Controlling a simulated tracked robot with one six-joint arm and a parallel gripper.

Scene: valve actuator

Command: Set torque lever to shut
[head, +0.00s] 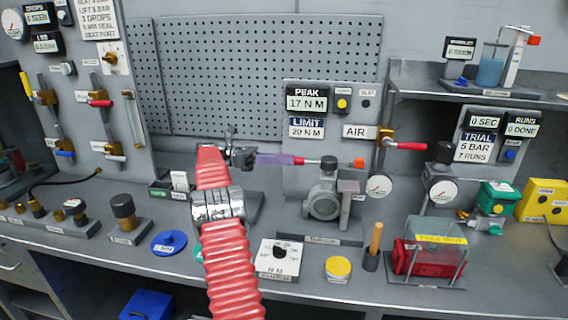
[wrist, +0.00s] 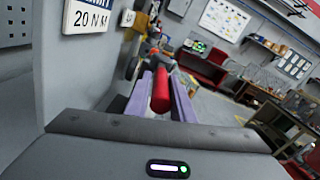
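My gripper (head: 283,159) has purple fingers and comes from the left in line with the lever. In the wrist view the lever's red grip (wrist: 160,92) sits between the two purple fingers (wrist: 162,98), which lie close along both sides. The fingers look shut on it, and partly hide it in the head view. The PEAK display (head: 306,104) reads 17 N M, and the LIMIT plate (head: 306,126) reads 20 N M.
The AIR valve with a red handle (head: 410,146) is farther right. The pegboard behind is bare.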

